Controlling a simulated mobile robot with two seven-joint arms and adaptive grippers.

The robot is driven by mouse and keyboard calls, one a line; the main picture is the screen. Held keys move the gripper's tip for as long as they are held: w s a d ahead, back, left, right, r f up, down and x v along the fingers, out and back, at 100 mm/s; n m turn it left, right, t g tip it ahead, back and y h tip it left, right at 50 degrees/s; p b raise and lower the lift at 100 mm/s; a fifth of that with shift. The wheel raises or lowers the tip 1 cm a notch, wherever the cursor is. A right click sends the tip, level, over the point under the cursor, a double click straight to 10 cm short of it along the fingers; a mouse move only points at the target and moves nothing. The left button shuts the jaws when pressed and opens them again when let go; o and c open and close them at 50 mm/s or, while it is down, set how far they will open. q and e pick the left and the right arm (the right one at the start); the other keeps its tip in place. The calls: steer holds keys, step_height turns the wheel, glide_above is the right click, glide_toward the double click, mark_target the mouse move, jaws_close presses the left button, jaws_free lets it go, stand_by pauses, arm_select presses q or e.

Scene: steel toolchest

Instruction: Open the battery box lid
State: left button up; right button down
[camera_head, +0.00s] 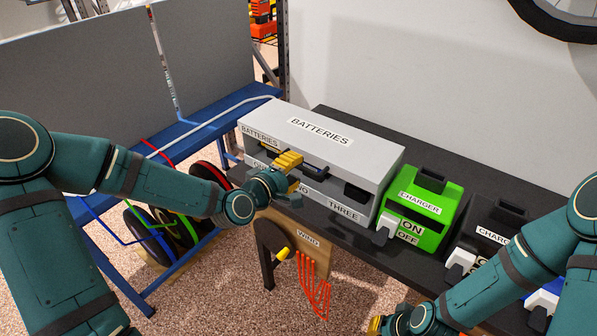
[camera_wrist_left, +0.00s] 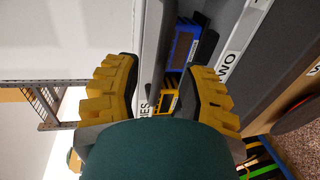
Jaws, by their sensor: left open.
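The battery box (camera_head: 335,196) is a long grey case with "BATTERIES" labels, standing on a dark bench. Its lid (camera_head: 330,140) looks shut. My left gripper (camera_head: 289,173) is at the front of the box, just under the lid's front edge, with its yellow fingers apart and nothing held. In the left wrist view the open fingers (camera_wrist_left: 160,88) lie either side of the lid's grey front edge (camera_wrist_left: 151,50). I cannot tell whether they touch it. A blue battery (camera_wrist_left: 183,48) and a yellow one show in the front openings. My right gripper (camera_head: 385,325) is mostly hidden at the bottom edge.
A green charger (camera_head: 425,205) stands just right of the box, with a dark charger (camera_head: 490,228) further right. A blue-framed rack (camera_head: 215,112) with cable reels is at the left. Bare bench lies behind the chargers.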

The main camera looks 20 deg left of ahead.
arm_select(q)
steer(key=shift+x, duration=1.2)
steer(key=shift+c, duration=0.4)
jaws_close()
steer(key=shift+r, duration=0.1)
